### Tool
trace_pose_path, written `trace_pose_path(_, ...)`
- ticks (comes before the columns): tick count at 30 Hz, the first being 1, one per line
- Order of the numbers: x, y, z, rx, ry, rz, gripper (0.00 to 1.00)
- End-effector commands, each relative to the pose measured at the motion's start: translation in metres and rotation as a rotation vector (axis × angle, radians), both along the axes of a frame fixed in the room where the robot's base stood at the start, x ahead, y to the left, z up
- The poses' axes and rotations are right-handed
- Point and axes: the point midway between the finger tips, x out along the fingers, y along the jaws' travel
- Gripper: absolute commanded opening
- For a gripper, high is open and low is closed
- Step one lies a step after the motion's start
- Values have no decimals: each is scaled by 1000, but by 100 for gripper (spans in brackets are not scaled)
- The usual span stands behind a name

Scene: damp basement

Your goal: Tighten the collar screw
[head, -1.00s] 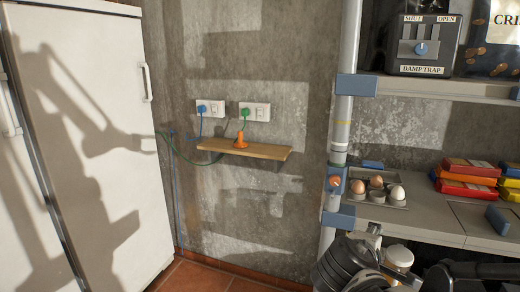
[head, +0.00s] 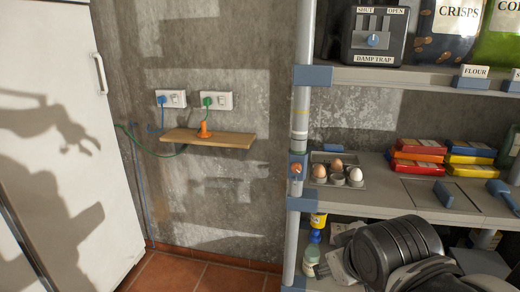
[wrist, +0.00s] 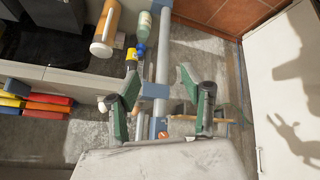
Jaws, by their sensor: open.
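The collar screw (head: 296,168) is a small orange knob on a blue collar (head: 297,196) around the grey shelf post (head: 301,118). In the wrist view, an orange spot that looks like the screw (wrist: 163,135) shows between the bases of my fingers, at the blue collar on the post. My gripper (wrist: 160,78) is open and empty, its two green fingers spread on either side of the post in that view. I cannot tell its distance from the screw. In the head view only dark links of my arm show, and the gripper is out of sight.
An egg tray (head: 338,178) with eggs sits on the shelf (head: 385,203) just right of the screw. Coloured packets (head: 419,150) lie further right. A small wooden wall shelf (head: 210,139) and a white fridge (head: 55,130) are left. Bottles (head: 311,255) stand below.

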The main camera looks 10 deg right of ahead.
Motion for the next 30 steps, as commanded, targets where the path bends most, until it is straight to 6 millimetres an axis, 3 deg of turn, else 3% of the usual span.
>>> trace_pose_path(6,45,-20,-3,-568,-6,374,42)
trace_pose_path(11,80,-21,8,-1042,20,655,42)
trace_pose_path(17,118,1,31,-1651,104,946,42)
trace_pose_path(21,134,27,49,-2033,192,1076,42)
trace_pose_path(25,140,47,60,-2277,271,1131,42)
trace_pose_path(30,144,57,66,-2409,324,1150,42)
